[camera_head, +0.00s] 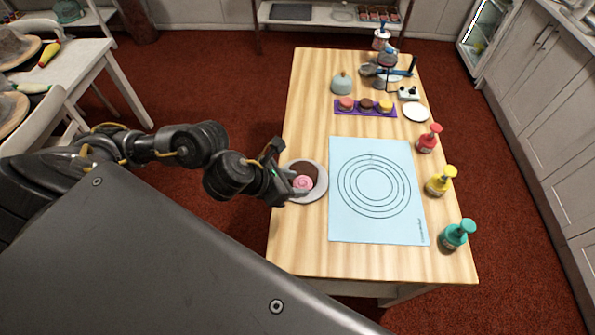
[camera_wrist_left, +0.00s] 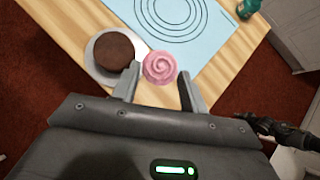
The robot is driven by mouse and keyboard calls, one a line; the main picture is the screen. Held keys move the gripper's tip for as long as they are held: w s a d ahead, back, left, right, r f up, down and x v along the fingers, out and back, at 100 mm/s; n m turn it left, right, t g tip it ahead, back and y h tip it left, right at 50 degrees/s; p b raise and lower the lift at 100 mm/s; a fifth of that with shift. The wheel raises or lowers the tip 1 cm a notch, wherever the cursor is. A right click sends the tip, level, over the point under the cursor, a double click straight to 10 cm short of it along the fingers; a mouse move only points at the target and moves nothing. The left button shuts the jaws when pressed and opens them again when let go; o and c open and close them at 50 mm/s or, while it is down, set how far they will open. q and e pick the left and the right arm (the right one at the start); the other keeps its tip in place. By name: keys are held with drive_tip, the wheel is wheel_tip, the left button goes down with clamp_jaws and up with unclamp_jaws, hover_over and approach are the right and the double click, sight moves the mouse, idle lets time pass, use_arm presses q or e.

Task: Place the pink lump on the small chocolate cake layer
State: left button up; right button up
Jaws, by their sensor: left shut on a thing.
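The pink lump (camera_head: 303,183) is a swirled pink dollop. It sits between the fingers of my left gripper (camera_head: 296,182), which is shut on it. The lump also shows between the fingertips in the left wrist view (camera_wrist_left: 159,67). The small chocolate cake layer (camera_head: 310,169) is a dark brown round on a pale round plate (camera_head: 322,188) at the table's left edge. In the left wrist view the cake layer (camera_wrist_left: 114,50) lies just left of the lump and left finger. In the head view the lump overlaps the layer's near side. I cannot tell whether they touch.
A light blue mat (camera_head: 345,228) with printed rings lies right of the plate. Red (camera_head: 428,140), yellow (camera_head: 440,182) and green (camera_head: 456,236) bottles stand along the right edge. A purple tray (camera_head: 357,109) with small cakes lies farther back. A dark mechanical part shows at the wrist view's right.

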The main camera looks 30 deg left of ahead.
use_arm(q)
drive_tip(key=w+a+f+b, duration=0.1)
drive_tip(key=w+f+b, duration=0.1)
drive_tip(key=w+b, duration=0.1)
drive_tip(key=w+a+f+b, duration=0.2)
drive_tip(key=w+f+b, duration=0.1)
drive_tip(key=b, duration=0.1)
drive_tip(key=w+a+f+b, duration=0.2)
drive_tip(key=w+f+b, duration=0.1)
drive_tip(key=shift+w+a, duration=0.1)
drive_tip(key=shift+w, duration=0.15)
drive_tip(key=shift+w+f+b, duration=0.25)
drive_tip(key=shift+w+b, duration=0.05)
drive_tip(key=shift+w+a+f, duration=0.1)
drive_tip(key=shift+a+f, duration=0.05)
drive_tip(key=shift+f, duration=0.15)
drive_tip(key=shift+w+a+f, duration=0.1)
drive_tip(key=shift+f, duration=1.45)
